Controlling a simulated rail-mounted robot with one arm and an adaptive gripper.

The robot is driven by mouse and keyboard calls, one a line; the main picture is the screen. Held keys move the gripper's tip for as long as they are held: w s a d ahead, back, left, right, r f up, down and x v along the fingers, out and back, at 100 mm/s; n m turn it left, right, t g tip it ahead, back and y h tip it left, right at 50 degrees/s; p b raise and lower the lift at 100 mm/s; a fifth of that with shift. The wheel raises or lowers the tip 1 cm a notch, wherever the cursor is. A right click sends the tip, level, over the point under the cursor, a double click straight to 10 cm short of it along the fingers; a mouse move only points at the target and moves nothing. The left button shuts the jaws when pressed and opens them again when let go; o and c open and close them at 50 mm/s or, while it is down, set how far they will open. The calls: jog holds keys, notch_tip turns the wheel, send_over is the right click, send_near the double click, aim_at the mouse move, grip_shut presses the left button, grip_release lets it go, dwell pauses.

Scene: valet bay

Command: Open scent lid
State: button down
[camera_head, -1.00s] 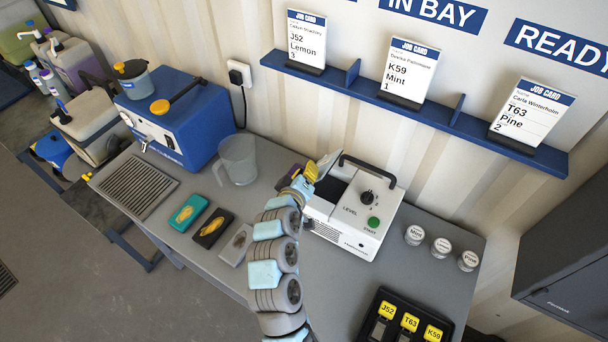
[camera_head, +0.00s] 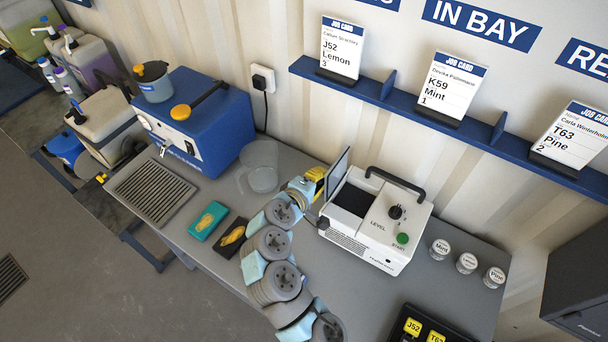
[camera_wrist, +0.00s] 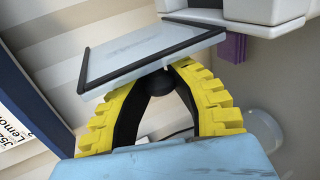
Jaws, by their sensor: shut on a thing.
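The white scent machine (camera_head: 385,220) stands on the grey bench, with a black handle, a dial and a green button on top. Its lid (camera_head: 337,172) stands raised on the left side of the dark opening (camera_head: 354,199). My gripper (camera_head: 316,176) is at the lid's left face. In the wrist view, the yellow fingers of my gripper (camera_wrist: 160,78) close on a small dark knob (camera_wrist: 160,84) on the dark-edged lid panel (camera_wrist: 150,54). The machine's white body (camera_wrist: 245,8) shows at the top. The lid's hinge is not clearly visible.
A clear jug (camera_head: 260,170) stands left of my gripper, close to my arm. A blue machine (camera_head: 200,120) is behind it. Teal (camera_head: 208,221) and black (camera_head: 230,238) blocks lie left of my arm. Scent tins (camera_head: 466,263) stand right, job cards (camera_head: 451,90) above.

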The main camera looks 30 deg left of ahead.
dwell(0.5)
jog(key=c, duration=0.8)
grip_release()
jog(key=shift+s+a+r, duration=0.1)
jog(key=shift+s+r, duration=0.15)
jog(key=shift+s, duration=0.3)
jog(key=v, duration=1)
jog(key=shift+s, duration=0.35)
